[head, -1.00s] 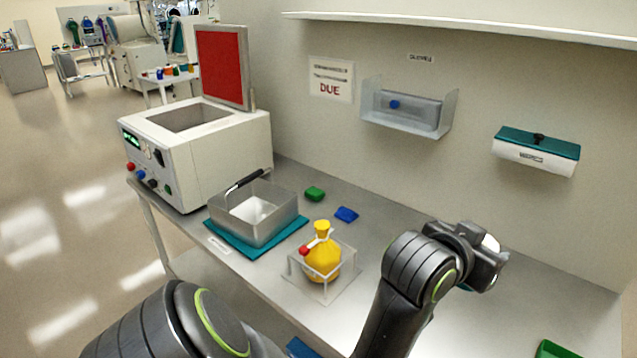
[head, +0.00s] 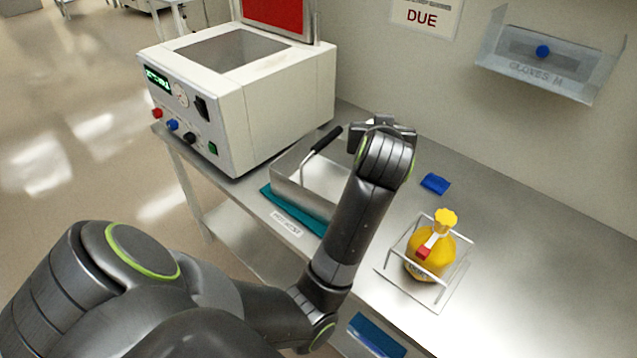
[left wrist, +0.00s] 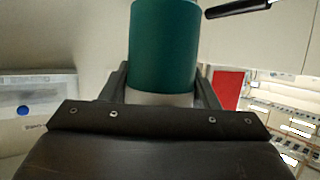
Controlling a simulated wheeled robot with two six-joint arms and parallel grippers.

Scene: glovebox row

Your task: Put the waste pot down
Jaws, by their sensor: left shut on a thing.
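A teal cylindrical pot (left wrist: 163,45) with a pale band at its lower end fills the middle of the left wrist view. I take it to be the waste pot. My left gripper (left wrist: 160,98) is shut on it, one finger on each side of the pale band. In the head view my left gripper (head: 384,124) is over the bench, just right of the metal tray's black handle. The pot is hidden there behind my wrist. My right gripper is not in view.
A metal tray (head: 290,183) stands on a teal mat (head: 283,207), partly behind my arm. A white machine (head: 240,105) with an open red lid is behind it. A yellow bottle (head: 430,255) sits in a clear stand; a blue item (head: 435,183) lies nearby. The right bench is clear.

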